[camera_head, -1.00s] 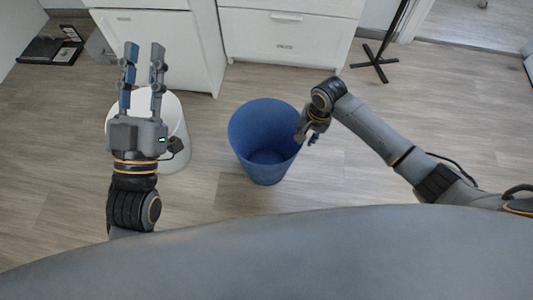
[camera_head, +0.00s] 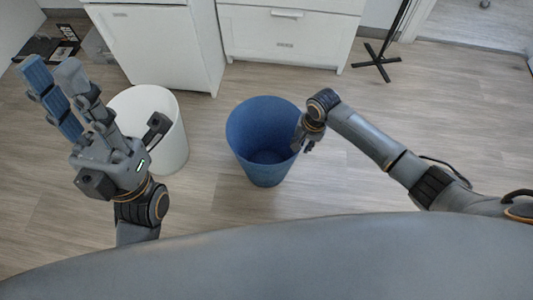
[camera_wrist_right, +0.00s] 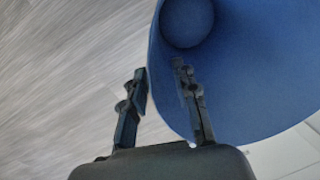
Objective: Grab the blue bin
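The blue bin (camera_head: 262,150) stands upright on the floor in the middle of the head view, open at the top. My right gripper (camera_head: 303,146) is at the bin's right rim. In the right wrist view, the gripper (camera_wrist_right: 160,85) is open, with one finger outside the blue bin (camera_wrist_right: 245,70) and the other over its inside. The rim runs between the two fingers, and I cannot tell whether they touch it. My left gripper (camera_head: 52,82) is raised at the left, its fingers a little apart, with nothing seen between them.
A white bin (camera_head: 168,150) stands left of the blue one, partly behind my left gripper. White cabinets (camera_head: 290,38) line the back. A black stand foot (camera_head: 375,65) is at the back right. The wooden floor between is clear.

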